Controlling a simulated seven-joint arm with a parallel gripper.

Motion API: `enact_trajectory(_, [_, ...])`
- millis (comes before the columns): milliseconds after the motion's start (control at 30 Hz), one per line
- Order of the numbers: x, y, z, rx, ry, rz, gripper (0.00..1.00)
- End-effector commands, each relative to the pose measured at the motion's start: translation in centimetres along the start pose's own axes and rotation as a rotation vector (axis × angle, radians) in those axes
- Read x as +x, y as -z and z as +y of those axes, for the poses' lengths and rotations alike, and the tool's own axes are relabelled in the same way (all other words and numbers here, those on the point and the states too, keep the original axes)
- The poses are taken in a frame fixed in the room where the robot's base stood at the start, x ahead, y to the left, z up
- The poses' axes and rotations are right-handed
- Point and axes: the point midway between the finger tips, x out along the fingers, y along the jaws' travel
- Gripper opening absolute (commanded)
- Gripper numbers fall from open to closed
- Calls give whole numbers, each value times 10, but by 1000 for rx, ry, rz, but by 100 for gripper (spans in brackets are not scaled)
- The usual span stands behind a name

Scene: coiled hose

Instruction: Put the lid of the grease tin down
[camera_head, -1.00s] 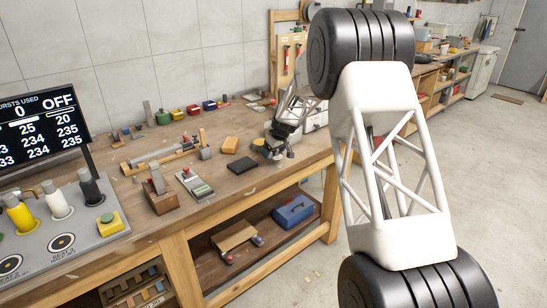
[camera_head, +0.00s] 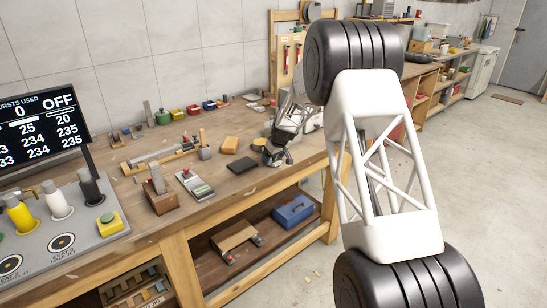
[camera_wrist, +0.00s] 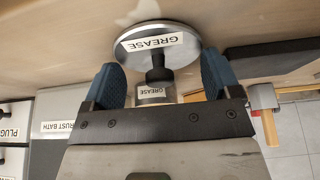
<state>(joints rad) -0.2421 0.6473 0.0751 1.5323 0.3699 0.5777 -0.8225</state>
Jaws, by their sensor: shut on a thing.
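In the wrist view, the lid of the grease tin (camera_wrist: 185,52) is a round silver disc with a white GREASE label and a black knob on it. My gripper (camera_wrist: 162,72) has its two blue fingers on either side of the knob and is shut on the lid. A smaller GREASE label (camera_wrist: 153,92) shows between the fingers; I cannot tell what it is fixed to. In the head view my gripper (camera_head: 275,158) is low over the bench's right part, beside a small round yellowish tin (camera_head: 259,143). The lid cannot be made out there.
A dark flat block (camera_head: 241,164) and an orange block (camera_head: 230,144) lie left of my gripper on the workbench (camera_head: 225,185). A grey device (camera_head: 197,187) and a brown wooden block (camera_head: 160,198) stand further left. Bare bench lies in front of the dark block.

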Motion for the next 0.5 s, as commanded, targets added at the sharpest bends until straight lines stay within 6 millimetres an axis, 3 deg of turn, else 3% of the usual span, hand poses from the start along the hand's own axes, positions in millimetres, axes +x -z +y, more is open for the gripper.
enact_trajectory(433, [4,-2,0,0,0,0,61])
enact_trajectory(467, [4,-1,0,0,0,0,88])
enact_trajectory(500, [3,-1,0,0,0,0,94])
